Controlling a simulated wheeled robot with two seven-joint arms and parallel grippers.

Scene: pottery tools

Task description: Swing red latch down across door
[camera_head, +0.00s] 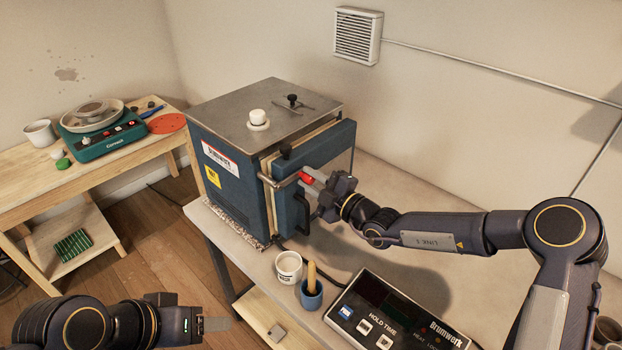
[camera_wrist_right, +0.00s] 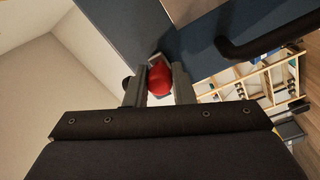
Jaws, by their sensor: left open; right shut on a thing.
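The red latch (camera_head: 306,178) is on the front of the blue kiln door (camera_head: 327,165), near a metal rod on the door's upper part. My right gripper (camera_head: 316,180) is shut on the latch's red end. In the right wrist view the red latch (camera_wrist_right: 160,78) sits between the two fingers of my right gripper (camera_wrist_right: 160,88). The fingers hide part of the latch. The door looks close to the kiln body (camera_head: 235,165); I cannot tell if it is fully closed. My left gripper (camera_head: 215,324) is open and empty at the lower left, far from the kiln.
A dark door handle (camera_head: 303,212) is just below the latch. A white cup (camera_head: 288,267), a blue pot with a wooden tool (camera_head: 311,292) and a control box (camera_head: 385,318) stand on the table in front. A wooden bench (camera_head: 90,170) stands at left.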

